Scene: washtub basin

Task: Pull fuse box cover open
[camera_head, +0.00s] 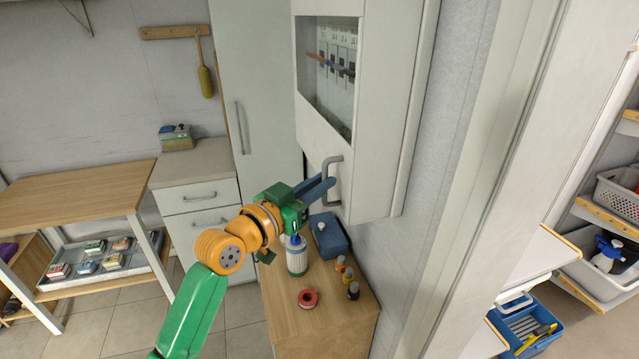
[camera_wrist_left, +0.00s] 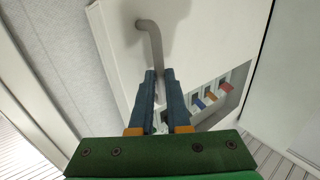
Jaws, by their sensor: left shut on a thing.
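The fuse box cover (camera_head: 318,148) is a pale grey panel on the wall-mounted fuse box, with a window showing several breakers (camera_head: 338,65). Its grey bar handle (camera_head: 327,168) is near the cover's lower edge. My left gripper (camera_head: 325,184) reaches up to it from the left, with blue fingers around the handle. In the left wrist view the fingers (camera_wrist_left: 160,75) are shut on the handle (camera_wrist_left: 156,45), whose bent end shows beyond them. The cover looks flush or nearly flush with the box; I cannot tell whether there is a gap. My right gripper is not in view.
Below the box, a wooden cabinet top (camera_head: 325,310) holds a white bottle (camera_head: 296,256), a blue case (camera_head: 329,236), a red tape roll (camera_head: 308,299) and small bottles. A tall cabinet (camera_head: 255,90) stands left of the box. A door frame (camera_head: 490,180) is at right.

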